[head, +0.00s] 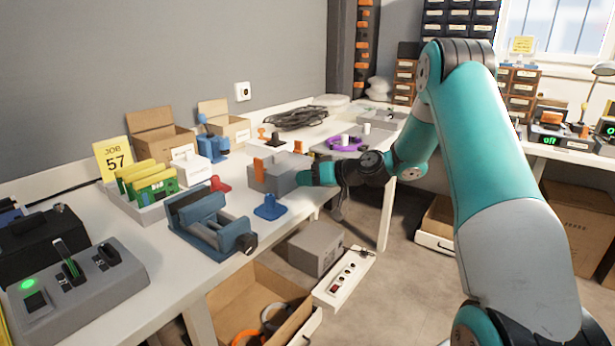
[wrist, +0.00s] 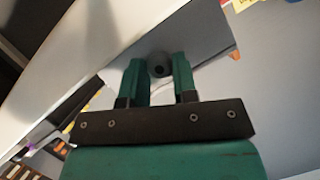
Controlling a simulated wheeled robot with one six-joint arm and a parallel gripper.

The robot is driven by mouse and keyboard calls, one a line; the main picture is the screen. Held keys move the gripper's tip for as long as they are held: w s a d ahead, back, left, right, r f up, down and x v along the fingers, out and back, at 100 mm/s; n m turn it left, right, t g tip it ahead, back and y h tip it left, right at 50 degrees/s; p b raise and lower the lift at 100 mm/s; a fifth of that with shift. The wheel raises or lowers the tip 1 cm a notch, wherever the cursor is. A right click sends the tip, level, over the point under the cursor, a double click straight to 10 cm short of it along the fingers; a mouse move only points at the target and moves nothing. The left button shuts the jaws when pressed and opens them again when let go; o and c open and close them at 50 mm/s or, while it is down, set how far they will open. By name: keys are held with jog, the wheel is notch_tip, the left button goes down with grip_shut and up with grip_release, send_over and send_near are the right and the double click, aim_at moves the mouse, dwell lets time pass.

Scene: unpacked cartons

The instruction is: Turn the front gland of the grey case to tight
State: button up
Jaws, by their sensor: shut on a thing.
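The grey case (head: 284,172) stands on the white workbench, with an orange part (head: 259,169) at its left end. My gripper (head: 304,178) is at the right side of the case and hides the front gland in the head view. In the wrist view the gland (wrist: 160,64) is a dark round knob on the face of the case (wrist: 205,35). The two green fingers of my gripper (wrist: 159,78) lie on either side of the gland, shut on it. How far the gland is turned cannot be told.
A blue stand (head: 270,208) and a blue-grey vise (head: 208,222) are left of and nearer than the case. A purple ring (head: 346,144) lies behind my wrist. Below the bench edge are a grey box (head: 316,247) and an open carton (head: 262,296).

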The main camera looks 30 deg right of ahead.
jog(key=shift+d+m+y+p, duration=0.15)
jog(key=shift+m+y+p, duration=0.55)
jog(key=shift+m, duration=0.7)
jog(key=o, duration=0.6)
jog(key=shift+o, duration=0.2)
jog(key=shift+f, duration=0.1)
